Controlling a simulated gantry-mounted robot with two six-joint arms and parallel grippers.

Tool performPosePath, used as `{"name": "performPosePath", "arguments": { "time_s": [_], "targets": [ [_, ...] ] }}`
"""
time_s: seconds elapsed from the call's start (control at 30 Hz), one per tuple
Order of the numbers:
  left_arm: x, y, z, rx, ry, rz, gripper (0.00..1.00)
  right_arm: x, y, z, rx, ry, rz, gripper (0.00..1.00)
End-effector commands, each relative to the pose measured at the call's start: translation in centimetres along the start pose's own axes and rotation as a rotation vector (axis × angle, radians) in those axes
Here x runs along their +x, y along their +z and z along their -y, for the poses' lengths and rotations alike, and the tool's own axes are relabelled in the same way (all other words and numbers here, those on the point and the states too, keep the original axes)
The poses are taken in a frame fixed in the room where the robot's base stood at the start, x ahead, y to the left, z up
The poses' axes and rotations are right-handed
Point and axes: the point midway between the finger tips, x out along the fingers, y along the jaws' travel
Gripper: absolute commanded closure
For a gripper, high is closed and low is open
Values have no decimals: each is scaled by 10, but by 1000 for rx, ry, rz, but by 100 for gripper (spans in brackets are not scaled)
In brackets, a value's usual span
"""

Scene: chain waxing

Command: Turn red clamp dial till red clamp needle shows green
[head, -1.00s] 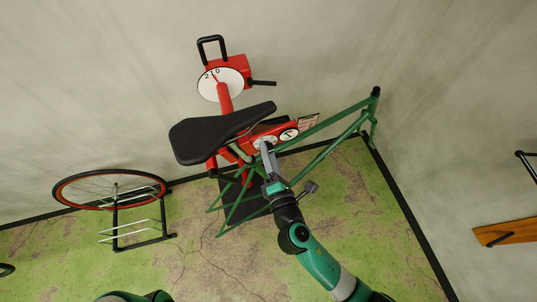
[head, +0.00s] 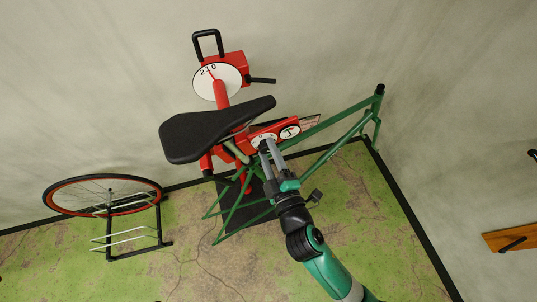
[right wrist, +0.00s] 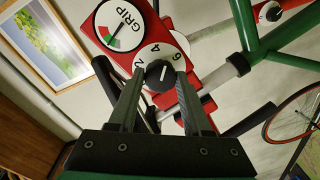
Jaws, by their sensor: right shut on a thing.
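The red clamp (head: 262,128) holds the green bike frame (head: 335,125) below the black saddle (head: 215,130). Its dial (right wrist: 163,54) has a white numbered face and a black centre knob (right wrist: 159,76). My right gripper (right wrist: 161,78) is shut on this knob, one finger on each side. The round GRIP gauge (right wrist: 120,25) sits just up-left of the dial in the right wrist view, and it also shows in the head view (head: 289,132). Its coloured sectors are at the lower left, with a thin needle close to them; I cannot tell the exact colour. My left gripper is out of view.
A second white dial (head: 217,82) with a black handle is on the red stand above. A wheel (head: 103,194) stands in a rack at left. A wooden shelf (head: 508,237) is on the right wall. The green floor at right is free.

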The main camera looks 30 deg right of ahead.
Motion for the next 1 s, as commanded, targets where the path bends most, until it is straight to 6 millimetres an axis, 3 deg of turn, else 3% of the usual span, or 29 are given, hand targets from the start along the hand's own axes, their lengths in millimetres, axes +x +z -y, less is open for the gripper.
{"name": "performPosePath", "arguments": {
  "time_s": [0.33,0.9,0.93,1.0],
  "targets": [
    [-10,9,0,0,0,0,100,0,1,1,172,1,-12,100],
    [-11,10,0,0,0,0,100,0,0,0,209,1,-15,100],
    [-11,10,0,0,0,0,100,0,0,0,209,1,-15,49],
    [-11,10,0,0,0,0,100,0,0,0,209,1,-15,37]
  ]
}}
